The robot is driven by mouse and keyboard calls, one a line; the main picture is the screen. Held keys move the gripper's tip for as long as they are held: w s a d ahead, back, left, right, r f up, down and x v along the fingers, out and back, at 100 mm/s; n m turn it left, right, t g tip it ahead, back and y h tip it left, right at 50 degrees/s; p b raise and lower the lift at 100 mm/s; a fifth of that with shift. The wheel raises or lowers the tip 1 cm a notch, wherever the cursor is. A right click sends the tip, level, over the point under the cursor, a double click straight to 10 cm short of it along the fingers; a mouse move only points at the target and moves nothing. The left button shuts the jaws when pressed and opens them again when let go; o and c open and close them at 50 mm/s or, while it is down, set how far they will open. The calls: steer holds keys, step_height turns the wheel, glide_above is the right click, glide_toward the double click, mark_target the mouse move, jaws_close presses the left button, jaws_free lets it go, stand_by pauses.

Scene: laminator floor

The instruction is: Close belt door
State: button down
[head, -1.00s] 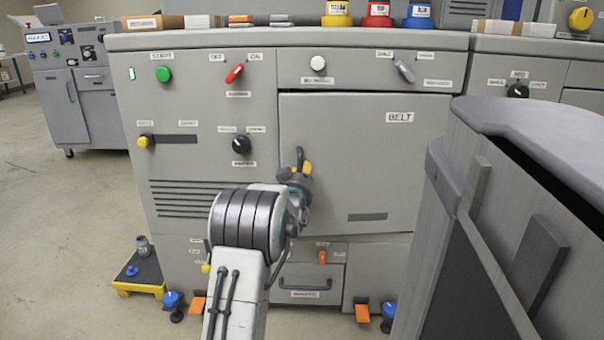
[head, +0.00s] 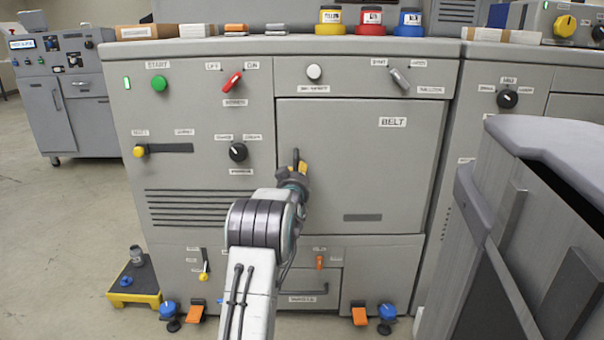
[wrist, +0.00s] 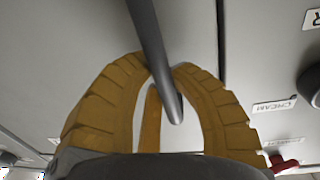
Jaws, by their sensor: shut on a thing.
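The belt door (head: 358,165) is a grey panel labelled BELT on the front of the grey machine. In the head view it looks flush with the frame around it, though I cannot tell whether a thin gap is left. My gripper (head: 297,168) is at the door's left edge, partly hidden by my own arm. In the wrist view its yellow fingers (wrist: 160,100) are closed around a dark bar handle (wrist: 155,50). A dark seam runs beside the handle in that view.
A grey cart-like unit (head: 530,230) stands close on the right. Knobs and switches, such as the black knob (head: 238,152), lie left of the door. A yellow step (head: 135,285) and orange pedals (head: 359,314) are at floor level. Open floor lies to the left.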

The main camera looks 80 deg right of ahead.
steer(key=c, duration=1)
jaws_free()
steer(key=shift+w, duration=0.1)
steer(key=shift+a, duration=0.1)
steer(key=shift+s+a, duration=0.2)
steer(key=shift+a, duration=1.75)
steer(key=shift+s+a, duration=0.2)
steer(key=shift+a, duration=1.75)
steer(key=shift+s+a, duration=0.2)
steer(key=shift+a, duration=1.75)
